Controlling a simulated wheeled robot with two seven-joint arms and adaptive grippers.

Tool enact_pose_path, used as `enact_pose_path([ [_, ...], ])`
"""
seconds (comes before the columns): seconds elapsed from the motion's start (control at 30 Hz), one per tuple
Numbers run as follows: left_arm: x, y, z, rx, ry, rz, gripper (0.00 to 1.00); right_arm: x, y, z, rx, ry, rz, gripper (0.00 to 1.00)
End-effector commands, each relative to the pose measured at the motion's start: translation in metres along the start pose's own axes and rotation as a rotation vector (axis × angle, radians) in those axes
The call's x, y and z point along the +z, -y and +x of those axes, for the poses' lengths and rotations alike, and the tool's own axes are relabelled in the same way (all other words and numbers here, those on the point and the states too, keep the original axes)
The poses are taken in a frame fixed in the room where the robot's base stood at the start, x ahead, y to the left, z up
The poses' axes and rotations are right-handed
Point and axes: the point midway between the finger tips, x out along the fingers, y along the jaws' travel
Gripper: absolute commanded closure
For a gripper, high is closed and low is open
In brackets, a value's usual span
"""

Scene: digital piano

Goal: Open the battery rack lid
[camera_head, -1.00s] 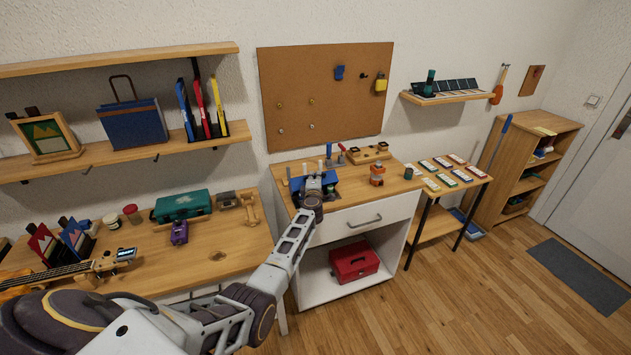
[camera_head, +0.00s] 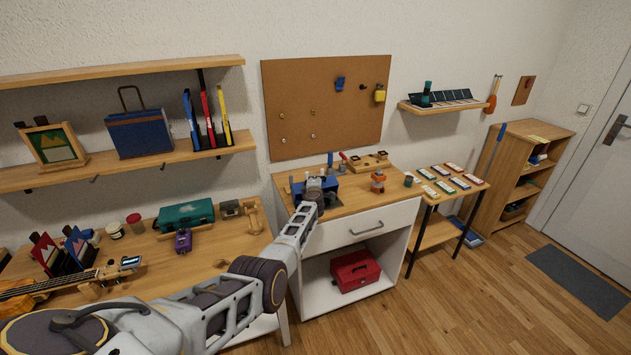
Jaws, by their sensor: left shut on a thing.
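A small blue rack (camera_head: 331,186), which I take to be the battery rack, sits on the left part of the white cabinet's wooden top (camera_head: 349,199). My left arm reaches across from the lower left. My left gripper (camera_head: 315,184) is at the rack and shut on part of it, apparently the lid. The wrist and fingers hide much of the rack, so the lid's exact angle is not clear. My right gripper is out of view.
An orange device (camera_head: 377,181) and a wooden block holder (camera_head: 369,161) stand on the cabinet top, right of the rack. A teal case (camera_head: 187,213) and purple device (camera_head: 183,240) lie on the left bench. A red box (camera_head: 355,270) sits below the drawer.

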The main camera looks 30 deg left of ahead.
Motion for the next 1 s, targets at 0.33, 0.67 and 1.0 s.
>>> enact_pose_path([
  [0.33,-0.009,-0.018,0.013,-0.064,-0.009,-0.027,1.0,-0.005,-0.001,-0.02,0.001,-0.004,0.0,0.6],
  [0.67,-0.01,-0.018,0.018,-0.118,-0.007,-0.052,1.0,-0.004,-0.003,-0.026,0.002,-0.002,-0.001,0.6],
  [1.0,-0.009,-0.019,0.019,-0.135,-0.002,-0.061,1.0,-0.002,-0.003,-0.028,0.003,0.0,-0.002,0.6],
])
